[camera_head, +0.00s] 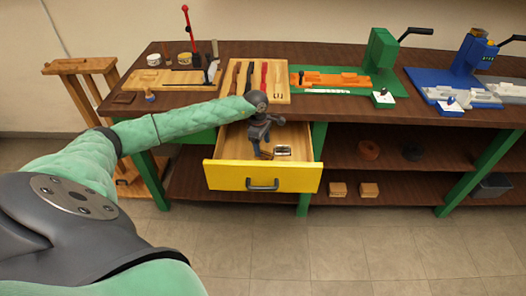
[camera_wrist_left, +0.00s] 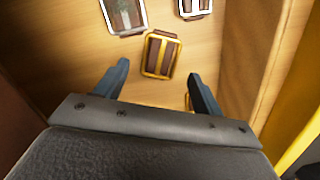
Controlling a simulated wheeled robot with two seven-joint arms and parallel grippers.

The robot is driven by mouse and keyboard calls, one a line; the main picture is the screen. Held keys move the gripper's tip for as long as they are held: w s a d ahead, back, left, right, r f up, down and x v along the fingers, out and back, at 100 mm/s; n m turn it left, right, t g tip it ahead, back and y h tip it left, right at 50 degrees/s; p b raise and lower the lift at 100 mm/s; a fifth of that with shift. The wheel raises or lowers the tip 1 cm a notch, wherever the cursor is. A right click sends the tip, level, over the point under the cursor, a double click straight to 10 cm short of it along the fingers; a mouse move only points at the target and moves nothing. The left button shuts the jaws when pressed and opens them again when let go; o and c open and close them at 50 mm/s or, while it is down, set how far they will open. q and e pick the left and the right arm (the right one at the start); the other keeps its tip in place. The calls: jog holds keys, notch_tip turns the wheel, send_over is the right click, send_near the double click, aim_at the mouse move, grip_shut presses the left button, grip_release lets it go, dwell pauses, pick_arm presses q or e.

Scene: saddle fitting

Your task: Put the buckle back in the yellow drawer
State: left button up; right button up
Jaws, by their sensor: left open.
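The yellow drawer (camera_head: 225,178) is pulled out from under the bench and open at the top. My left gripper (camera_head: 263,153) reaches down into it, open. In the left wrist view a gold-framed buckle with a brown strap piece (camera_wrist_left: 148,53) lies on the drawer floor, just ahead of and between the fingertips of my left gripper (camera_wrist_left: 159,72). A silver buckle (camera_wrist_left: 124,14) and another silver one (camera_wrist_left: 194,8) lie farther off. Part of another gold piece shows beside the right finger. I cannot tell which buckle the task means. My right gripper is out of view.
The drawer's side wall (camera_wrist_left: 240,50) is close to the right finger. Above, the bench top (camera_head: 335,110) holds a wooden tool board (camera_head: 240,92), a green fixture (camera_head: 382,52) and a blue press (camera_head: 470,55). Lower shelves hold small blocks (camera_head: 369,190).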

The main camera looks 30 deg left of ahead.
pick_arm(q)
notch_tip(320, 180, up, 8)
jog(key=b, duration=0.2)
jog(key=shift+a+f, duration=0.25)
jog(key=shift+a, duration=0.2)
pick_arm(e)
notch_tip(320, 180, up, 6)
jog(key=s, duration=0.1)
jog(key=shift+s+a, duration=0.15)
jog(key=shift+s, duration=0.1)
